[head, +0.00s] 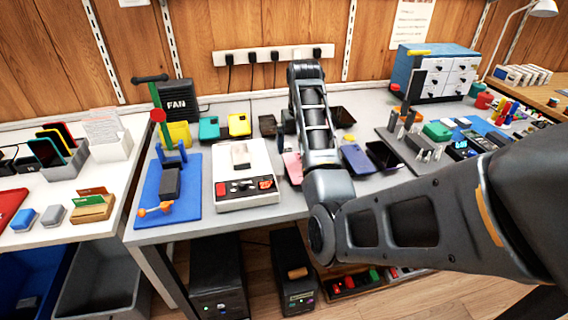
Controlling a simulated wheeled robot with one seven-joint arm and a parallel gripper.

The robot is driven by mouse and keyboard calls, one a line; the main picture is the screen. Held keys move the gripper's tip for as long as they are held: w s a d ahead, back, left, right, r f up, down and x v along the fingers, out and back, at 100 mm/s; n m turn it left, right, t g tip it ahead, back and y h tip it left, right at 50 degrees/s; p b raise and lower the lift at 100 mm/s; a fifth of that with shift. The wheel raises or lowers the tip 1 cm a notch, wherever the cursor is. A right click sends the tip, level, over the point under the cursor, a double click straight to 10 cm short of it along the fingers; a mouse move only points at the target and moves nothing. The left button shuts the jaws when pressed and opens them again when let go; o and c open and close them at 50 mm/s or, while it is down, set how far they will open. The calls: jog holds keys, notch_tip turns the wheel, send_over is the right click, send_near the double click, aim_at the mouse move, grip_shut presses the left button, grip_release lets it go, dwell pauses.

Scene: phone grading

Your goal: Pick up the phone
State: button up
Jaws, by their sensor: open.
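Several phones lie on the grey workbench (262,221). A pink phone (292,167) lies partly hidden behind my arm. A blue-purple phone (357,158) and a black phone (383,156) lie to the right of my arm. Another dark phone (342,114) lies farther back. I cannot tell which one the task means. A dark part of my gripper (287,122) shows at the left edge of my forearm, beyond the pink phone in the picture. My gripper is open; its fingertips are mostly hidden, and no phone is visibly held.
A white tray (221,203) with small parts and a blue mat (186,212) with a clamp stand are on the left. Green and yellow cases (239,124) lie at the back. A drawer cabinet (436,78) and a grey tool board (408,152) are on the right.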

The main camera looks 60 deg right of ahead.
aim_at(298, 166)
jog(key=shift+w+f, duration=0.15)
jog(key=shift+f, duration=0.25)
jog(key=shift+d+f, duration=0.2)
jog(key=shift+f, duration=0.95)
jog(key=shift+d+f, duration=0.15)
jog(key=shift+f, duration=0.95)
jog(key=shift+d+f, duration=0.2)
jog(key=shift+f, duration=0.95)
jog(key=c, duration=1.1)
